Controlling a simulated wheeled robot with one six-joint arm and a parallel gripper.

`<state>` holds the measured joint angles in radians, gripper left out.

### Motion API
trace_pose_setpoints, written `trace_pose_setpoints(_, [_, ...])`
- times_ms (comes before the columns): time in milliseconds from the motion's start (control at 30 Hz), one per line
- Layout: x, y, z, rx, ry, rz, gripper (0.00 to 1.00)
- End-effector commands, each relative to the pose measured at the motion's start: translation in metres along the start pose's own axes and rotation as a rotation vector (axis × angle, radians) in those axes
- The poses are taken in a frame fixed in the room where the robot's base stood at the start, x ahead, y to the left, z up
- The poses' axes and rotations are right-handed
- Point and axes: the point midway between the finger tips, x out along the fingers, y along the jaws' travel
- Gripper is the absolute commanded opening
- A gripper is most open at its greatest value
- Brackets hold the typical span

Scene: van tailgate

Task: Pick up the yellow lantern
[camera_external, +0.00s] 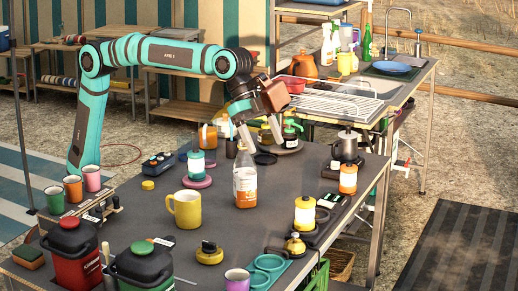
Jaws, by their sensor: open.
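The yellow lantern (305,214), with a yellow top and a white glass body, stands upright on a dark tray at the right front part of the dark table. An orange lantern (348,178) stands behind it to the right, and a teal lantern (196,163) stands farther left. My gripper (262,142) is open and points down above the back middle of the table. It appears empty, behind and to the left of the yellow lantern and well apart from it. The yellow lantern is not hidden.
A bottle with an orange label (245,183) stands between my gripper and the table front. A yellow mug (186,209) is left of it. Bare table lies between bottle and yellow lantern.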

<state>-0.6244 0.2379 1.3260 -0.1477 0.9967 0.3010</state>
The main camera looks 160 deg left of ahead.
Motion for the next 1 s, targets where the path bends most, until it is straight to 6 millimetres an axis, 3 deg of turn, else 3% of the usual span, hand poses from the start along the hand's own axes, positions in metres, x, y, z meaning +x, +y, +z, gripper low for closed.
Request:
trace_pose_setpoints(100, [0.025,-0.03,-0.004,-0.016,-0.04,0.002,0.72])
trace_pose_setpoints(300, [0.043,-0.053,-0.005,-0.027,-0.073,0.006,0.72])
trace_pose_setpoints(467, [0.059,-0.055,-0.004,-0.028,-0.079,0.008,0.72])
trace_pose_setpoints(1000, [0.149,-0.053,0.003,-0.028,-0.078,0.008,0.72])
